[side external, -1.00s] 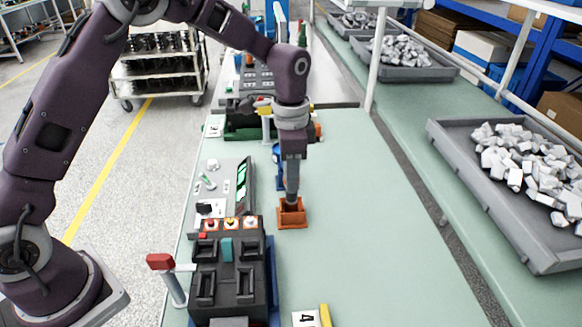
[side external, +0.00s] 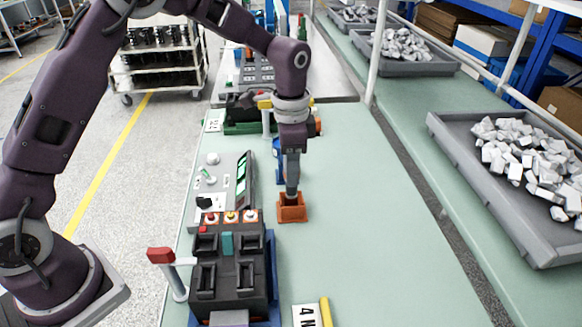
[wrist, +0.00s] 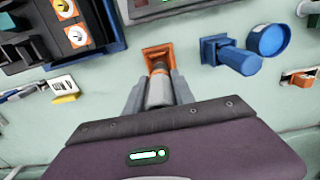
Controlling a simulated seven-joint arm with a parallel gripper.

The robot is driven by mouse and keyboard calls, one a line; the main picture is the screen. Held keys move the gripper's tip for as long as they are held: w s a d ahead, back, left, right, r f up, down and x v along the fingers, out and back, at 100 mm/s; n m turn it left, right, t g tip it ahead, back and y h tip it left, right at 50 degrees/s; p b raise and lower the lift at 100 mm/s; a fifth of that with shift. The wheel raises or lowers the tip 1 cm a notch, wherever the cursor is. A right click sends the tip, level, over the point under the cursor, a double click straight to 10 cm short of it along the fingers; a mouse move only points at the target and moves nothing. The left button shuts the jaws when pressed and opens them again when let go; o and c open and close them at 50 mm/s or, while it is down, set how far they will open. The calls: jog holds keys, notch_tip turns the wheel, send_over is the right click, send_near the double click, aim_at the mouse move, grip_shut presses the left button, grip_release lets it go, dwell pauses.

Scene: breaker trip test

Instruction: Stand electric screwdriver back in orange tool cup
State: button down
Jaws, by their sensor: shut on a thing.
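The orange tool cup (side external: 292,208) stands on the green bench right of the black test fixture; it also shows in the wrist view (wrist: 157,50). My gripper (side external: 292,183) points down directly above the cup. In the wrist view my gripper (wrist: 158,92) is shut on the grey electric screwdriver (wrist: 160,90). The screwdriver's narrow lower end points into the cup's mouth and looks upright in the side view (side external: 292,191). How deep it sits inside the cup is hidden by the cup walls.
The black test fixture (side external: 228,265) with a red-handled lever (side external: 161,255) stands left of the cup. A blue holder (wrist: 228,54) and round blue cup (wrist: 268,40) are close by. A grey meter panel (side external: 225,182) lies behind. The bench right of the cup is clear.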

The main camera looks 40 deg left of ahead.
jog(key=shift+f, duration=2.75)
jog(key=c, duration=1)
grip_release()
jog(key=shift+o, duration=0.2)
notch_tip(320, 180, up, 7)
jog(key=shift+r, duration=0.1)
